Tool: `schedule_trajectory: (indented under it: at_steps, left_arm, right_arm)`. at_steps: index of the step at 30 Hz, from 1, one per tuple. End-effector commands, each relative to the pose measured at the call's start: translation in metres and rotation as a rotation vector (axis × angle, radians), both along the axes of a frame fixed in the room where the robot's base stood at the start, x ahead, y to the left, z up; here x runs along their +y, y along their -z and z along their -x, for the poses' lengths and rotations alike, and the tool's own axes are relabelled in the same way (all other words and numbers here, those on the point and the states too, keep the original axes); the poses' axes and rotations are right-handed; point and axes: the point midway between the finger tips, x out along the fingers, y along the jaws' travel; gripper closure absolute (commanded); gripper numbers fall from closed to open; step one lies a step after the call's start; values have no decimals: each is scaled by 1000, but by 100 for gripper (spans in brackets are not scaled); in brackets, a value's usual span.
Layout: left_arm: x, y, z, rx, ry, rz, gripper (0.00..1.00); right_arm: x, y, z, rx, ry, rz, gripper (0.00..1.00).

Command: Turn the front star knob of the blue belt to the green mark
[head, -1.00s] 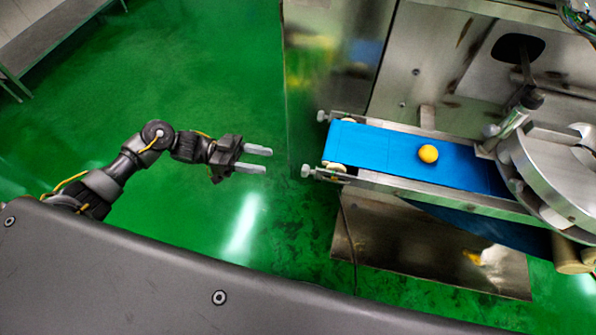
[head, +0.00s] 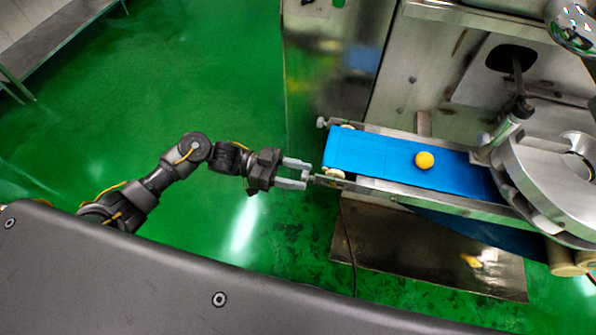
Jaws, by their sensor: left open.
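The blue belt (head: 385,160) runs from the machine to its free end at the left. The small grey front star knob (head: 307,176) sits at the near corner of that end, partly hidden by my fingers. My left gripper (head: 306,175) is open, with its two pale fingertips at the front knob, one on the far side and one on the near side. I cannot tell whether they touch it. The green mark is not discernible. My right gripper is not in view.
The rear knob (head: 322,122) sits at the belt's far corner. A yellow ball (head: 425,160) lies on the belt. A round steel machine part (head: 545,180) stands at the right. A steel plate (head: 430,260) lies below the belt. Green floor (head: 180,80) is clear at left.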

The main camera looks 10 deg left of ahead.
Motion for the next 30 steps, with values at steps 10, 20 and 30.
schedule_trajectory:
  at_steps: [10, 20, 30]
  left_arm:
    - [-3, 0, 0, 0, 0, 0, 54]
    - [-3, 0, 0, -1, -1, 0, 96]
    - [-2, 2, 0, -59, 0, -1, 96]
  right_arm:
    - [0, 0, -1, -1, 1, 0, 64]
    - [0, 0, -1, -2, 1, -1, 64]
    - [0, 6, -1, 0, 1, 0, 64]
